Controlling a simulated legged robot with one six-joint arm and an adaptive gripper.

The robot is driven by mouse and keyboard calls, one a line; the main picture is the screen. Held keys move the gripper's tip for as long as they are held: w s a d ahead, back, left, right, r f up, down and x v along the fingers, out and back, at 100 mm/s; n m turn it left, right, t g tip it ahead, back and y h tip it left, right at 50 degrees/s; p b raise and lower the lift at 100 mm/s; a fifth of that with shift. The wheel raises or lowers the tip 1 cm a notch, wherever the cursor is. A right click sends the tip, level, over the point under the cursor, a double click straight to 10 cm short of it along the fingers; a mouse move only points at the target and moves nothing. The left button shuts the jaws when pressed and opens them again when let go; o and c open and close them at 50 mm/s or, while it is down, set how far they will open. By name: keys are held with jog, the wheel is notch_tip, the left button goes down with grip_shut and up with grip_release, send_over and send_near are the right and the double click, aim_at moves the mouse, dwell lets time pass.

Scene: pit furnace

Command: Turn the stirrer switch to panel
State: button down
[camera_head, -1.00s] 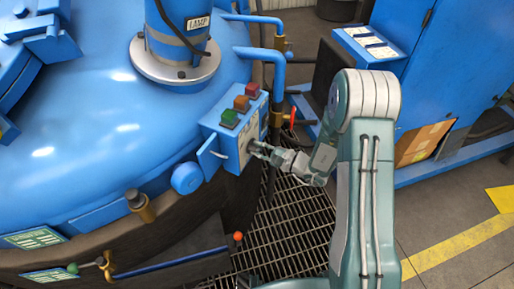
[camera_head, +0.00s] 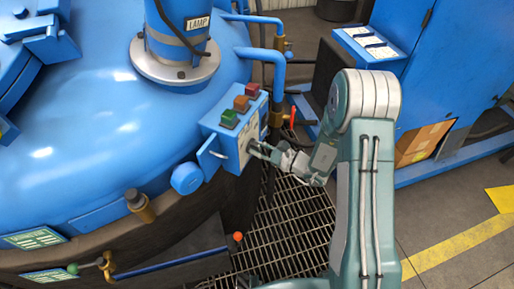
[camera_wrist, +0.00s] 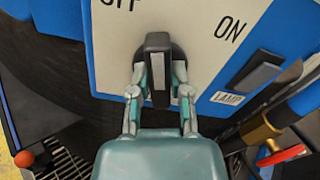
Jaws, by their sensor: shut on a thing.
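A blue switch box (camera_head: 213,133) with a pale front plate is fixed to the side of the blue furnace. In the wrist view, a black rotary switch (camera_wrist: 158,42) stands on the pale plate (camera_wrist: 205,45) between the words OFF and ON. Its handle points roughly straight up in that view. The name of this switch is not readable. My gripper (camera_wrist: 160,85) has one finger on each side of the handle and is shut on it. In the head view my gripper (camera_head: 257,150) reaches the box front from the right, and the switch is mostly hidden.
Green (camera_head: 229,118), orange (camera_head: 241,103) and red (camera_head: 252,90) buttons top the box. A rocker switch (camera_wrist: 258,72) labelled LAMP sits right of the plate in the wrist view. A red-handled valve (camera_wrist: 281,154) is close at lower right. Metal grating (camera_head: 295,225) lies below.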

jog(key=shift+m, duration=1.7)
jog(key=c, duration=0.6)
grip_release()
jog(key=shift+o, duration=0.2)
jog(key=v, duration=1.2)
